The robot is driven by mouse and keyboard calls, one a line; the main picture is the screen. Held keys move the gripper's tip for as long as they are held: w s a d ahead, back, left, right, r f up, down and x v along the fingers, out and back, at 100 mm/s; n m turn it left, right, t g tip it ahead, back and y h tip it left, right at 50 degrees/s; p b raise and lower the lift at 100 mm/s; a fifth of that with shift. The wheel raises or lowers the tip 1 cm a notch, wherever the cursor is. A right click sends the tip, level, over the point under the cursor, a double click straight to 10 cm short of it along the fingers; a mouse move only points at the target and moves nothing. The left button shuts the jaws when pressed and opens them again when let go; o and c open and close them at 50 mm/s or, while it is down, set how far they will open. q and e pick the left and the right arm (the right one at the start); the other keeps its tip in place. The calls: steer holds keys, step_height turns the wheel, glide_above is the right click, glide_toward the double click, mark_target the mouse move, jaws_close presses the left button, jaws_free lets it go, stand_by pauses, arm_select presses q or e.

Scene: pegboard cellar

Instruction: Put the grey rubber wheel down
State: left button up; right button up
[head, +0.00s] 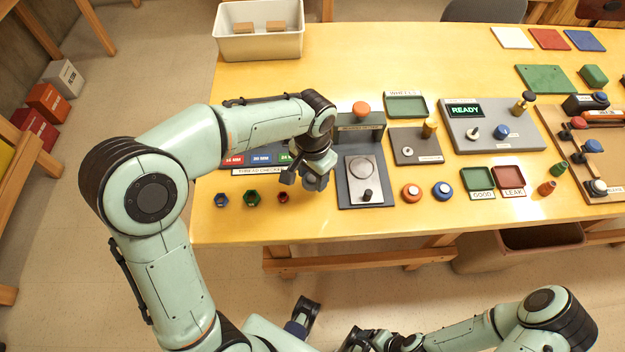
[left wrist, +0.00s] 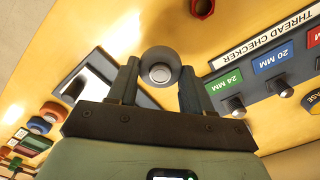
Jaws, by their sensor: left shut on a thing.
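The grey rubber wheel (left wrist: 160,68) shows in the left wrist view between the fingers of my left gripper (left wrist: 152,85), with its pale hub facing the camera. In the head view my left gripper (head: 308,176) is over the front left part of the table, beside the dark plate with a silver disc (head: 361,167). It is shut on the wheel, which is partly hidden there (head: 316,183). I cannot tell whether the wheel touches the table. My right arm (head: 465,333) is low at the bottom right, off the table; its gripper's opening is unclear.
The thread checker (head: 262,171) is just left of my left gripper, with blue, green and red nuts (head: 283,197) in front. An orange wheel (head: 411,193) and a blue wheel (head: 443,191) stand right of the plate. A green tray labelled WHEELS (head: 405,105) is farther back.

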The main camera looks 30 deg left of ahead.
mark_target(312, 177)
arm_select(q)
steer(key=shift+f, duration=1.45)
steer(key=shift+f, duration=0.2)
steer(key=o, duration=1)
steer(key=shift+o, duration=0.2)
steer(key=shift+r, duration=0.15)
steer(key=shift+r, duration=0.3)
step_height(312, 177, up, 12)
steer(key=p, duration=0.1)
steer(key=shift+f+p, duration=0.2)
steer(key=shift+p, duration=0.15)
